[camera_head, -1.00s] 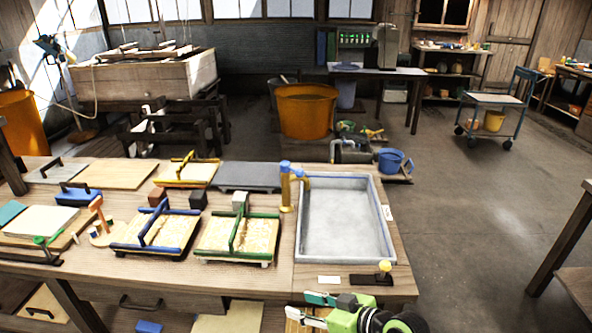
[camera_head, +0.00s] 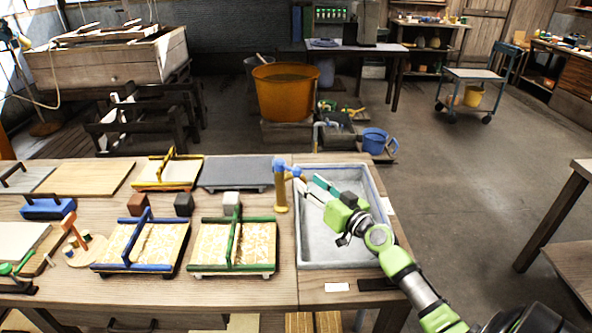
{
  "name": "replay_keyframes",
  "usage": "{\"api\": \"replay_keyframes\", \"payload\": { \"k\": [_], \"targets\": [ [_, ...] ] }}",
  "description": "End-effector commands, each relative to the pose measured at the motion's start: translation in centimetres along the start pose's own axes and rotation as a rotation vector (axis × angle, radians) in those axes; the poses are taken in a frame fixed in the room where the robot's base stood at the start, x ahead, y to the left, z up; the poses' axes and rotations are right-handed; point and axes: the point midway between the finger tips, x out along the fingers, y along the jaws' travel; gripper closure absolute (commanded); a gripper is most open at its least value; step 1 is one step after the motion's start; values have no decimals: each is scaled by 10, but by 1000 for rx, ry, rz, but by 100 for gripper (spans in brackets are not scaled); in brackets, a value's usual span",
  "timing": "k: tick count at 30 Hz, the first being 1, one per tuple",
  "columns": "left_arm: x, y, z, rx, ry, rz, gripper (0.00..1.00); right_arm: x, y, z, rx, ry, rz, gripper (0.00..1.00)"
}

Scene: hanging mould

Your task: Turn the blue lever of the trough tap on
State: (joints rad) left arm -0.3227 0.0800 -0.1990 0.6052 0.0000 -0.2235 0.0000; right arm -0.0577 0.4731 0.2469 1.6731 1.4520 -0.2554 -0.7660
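The trough tap (camera_head: 281,194) is a yellow upright post at the left rim of the grey trough (camera_head: 310,240). Its blue lever (camera_head: 284,166) sits on top. My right gripper (camera_head: 307,184) reaches over the trough from the lower right, with its fingertips just right of the lever. Its two fingers are spread, with a gap between them, and hold nothing that I can see. I cannot tell whether a fingertip touches the lever. My arm hides part of the trough's right side. My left gripper is out of view.
Left of the trough stand a green-framed mould (camera_head: 205,246), a blue-framed mould (camera_head: 118,243) and a dark grey slab (camera_head: 235,173). A small grey block (camera_head: 231,198) is near the green frame. A blue bucket (camera_head: 374,141) stands behind the trough.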

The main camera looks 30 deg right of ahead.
Motion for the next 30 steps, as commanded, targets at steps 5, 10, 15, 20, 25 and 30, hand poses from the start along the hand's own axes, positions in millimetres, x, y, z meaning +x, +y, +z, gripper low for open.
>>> {"api": "replay_keyframes", "payload": {
  "k": [5, 10, 15, 20, 25, 30],
  "targets": [
    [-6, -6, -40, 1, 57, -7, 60, 31, 0, -2, 3, 2, 0, 62],
    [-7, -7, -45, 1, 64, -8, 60, 53, 0, 0, 2, 1, 0, 62],
    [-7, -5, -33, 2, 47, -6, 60, 66, 0, 0, 1, 0, 0, 62],
    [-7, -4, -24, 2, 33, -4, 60, 70, -1, 1, 1, -1, -1, 62],
    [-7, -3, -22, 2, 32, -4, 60, 70, -1, 1, 1, -1, -1, 62],
    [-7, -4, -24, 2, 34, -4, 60, 70, -1, 1, 1, -1, -1, 96]
  ]
}}
